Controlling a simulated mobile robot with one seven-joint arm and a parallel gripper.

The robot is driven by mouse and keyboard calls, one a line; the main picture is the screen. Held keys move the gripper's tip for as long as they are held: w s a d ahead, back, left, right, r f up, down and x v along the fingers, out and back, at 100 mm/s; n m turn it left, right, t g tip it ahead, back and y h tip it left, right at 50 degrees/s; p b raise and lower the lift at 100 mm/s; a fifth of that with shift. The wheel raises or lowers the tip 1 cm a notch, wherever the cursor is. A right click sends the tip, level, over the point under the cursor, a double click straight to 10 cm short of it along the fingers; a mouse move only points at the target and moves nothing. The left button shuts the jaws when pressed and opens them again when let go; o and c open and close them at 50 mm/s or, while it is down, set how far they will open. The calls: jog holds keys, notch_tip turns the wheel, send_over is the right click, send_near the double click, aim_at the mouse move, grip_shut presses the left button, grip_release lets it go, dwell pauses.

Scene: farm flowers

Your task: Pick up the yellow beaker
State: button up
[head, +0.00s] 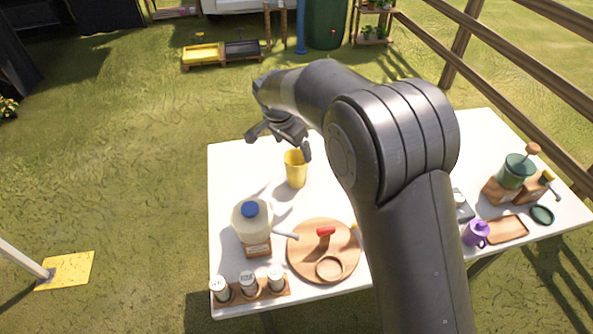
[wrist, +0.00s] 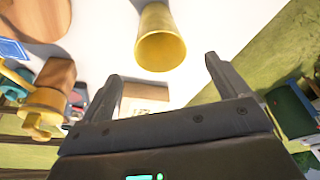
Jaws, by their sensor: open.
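The yellow beaker (head: 296,169) stands upright on the white table (head: 232,165) near its far edge in the head view. In the wrist view the beaker (wrist: 160,42) shows at the top middle, beyond the fingertips. My gripper (head: 278,138) is above and just behind the beaker, to its upper left in the head view. In the wrist view my gripper (wrist: 163,70) has its two fingers spread wide with nothing between them. The beaker lies apart from both fingers. My arm hides part of the table to the right.
A wooden fence runs behind.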

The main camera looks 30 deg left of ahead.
aim_at(297, 163)
jog(key=x, duration=0.9)
jog(key=shift+s+f, duration=0.1)
jog(key=shift+f, duration=0.3)
jog(key=shift+c, duration=0.4)
jog(key=c, duration=1)
jog(key=shift+a+r, duration=0.1)
jog(key=shift+r, duration=0.05)
